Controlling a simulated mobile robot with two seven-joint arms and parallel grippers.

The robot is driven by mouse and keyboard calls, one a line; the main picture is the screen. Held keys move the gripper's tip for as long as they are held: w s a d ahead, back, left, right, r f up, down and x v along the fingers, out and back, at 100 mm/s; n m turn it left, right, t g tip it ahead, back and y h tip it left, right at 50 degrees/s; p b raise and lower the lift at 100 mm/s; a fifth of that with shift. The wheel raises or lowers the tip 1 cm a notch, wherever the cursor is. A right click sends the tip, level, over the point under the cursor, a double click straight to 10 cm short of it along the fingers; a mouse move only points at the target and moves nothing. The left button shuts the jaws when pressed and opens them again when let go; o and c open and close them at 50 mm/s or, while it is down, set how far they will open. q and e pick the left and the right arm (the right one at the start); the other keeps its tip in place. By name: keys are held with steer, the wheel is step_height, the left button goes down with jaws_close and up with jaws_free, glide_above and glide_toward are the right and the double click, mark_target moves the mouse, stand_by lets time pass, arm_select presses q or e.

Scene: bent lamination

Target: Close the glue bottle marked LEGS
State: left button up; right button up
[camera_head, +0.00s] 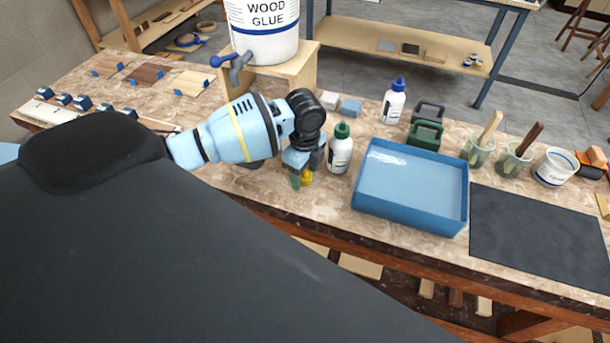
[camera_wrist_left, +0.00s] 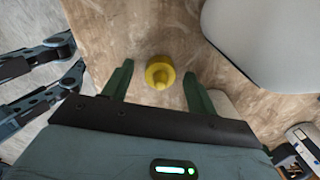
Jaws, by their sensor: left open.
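A small yellow cap (camera_wrist_left: 160,72) shows between the two fingertips of my left gripper (camera_wrist_left: 158,78) in the left wrist view, with a gap on both sides. The gripper is open. In the head view my left gripper (camera_head: 301,178) is low over the bench's front part, and the yellow cap (camera_head: 307,178) shows beside a finger. A white bottle with a green cap (camera_head: 340,152) stands just right of the gripper. A white bottle with a blue cap (camera_head: 393,103) stands farther back. I cannot read LEGS on either bottle. My right gripper is not recognisable in these views.
A blue tray (camera_head: 410,215) stands right of the green-capped bottle, with a dark mat (camera_head: 540,235) beyond it. A wood glue bucket (camera_head: 262,28) with a tap sits on a wooden stand (camera_head: 303,70) behind my left arm. Brush jars (camera_head: 477,152) stand at the right.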

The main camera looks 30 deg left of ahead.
mark_target(304, 173)
arm_select(q)
steer(key=shift+f, duration=0.1)
steer(key=c, duration=1)
steer(key=shift+c, duration=0.2)
steer(key=shift+r, duration=0.45)
steer(key=r, duration=0.3)
steer(key=shift+s+d, duration=0.15)
steer(key=shift+s, duration=0.1)
steer(key=s+d, duration=0.3)
steer(key=s, duration=0.4)
steer(key=s+d+r+p, duration=0.1)
steer(key=s+d, duration=0.3)
steer(key=s, duration=0.2)
steer(key=shift+s, duration=0.4)
arm_select(e)
steer(key=shift+w+d+r, duration=0.25)
steer(key=shift+w+r, duration=0.5)
steer(key=shift+r, duration=0.1)
steer(key=shift+o, duration=0.3)
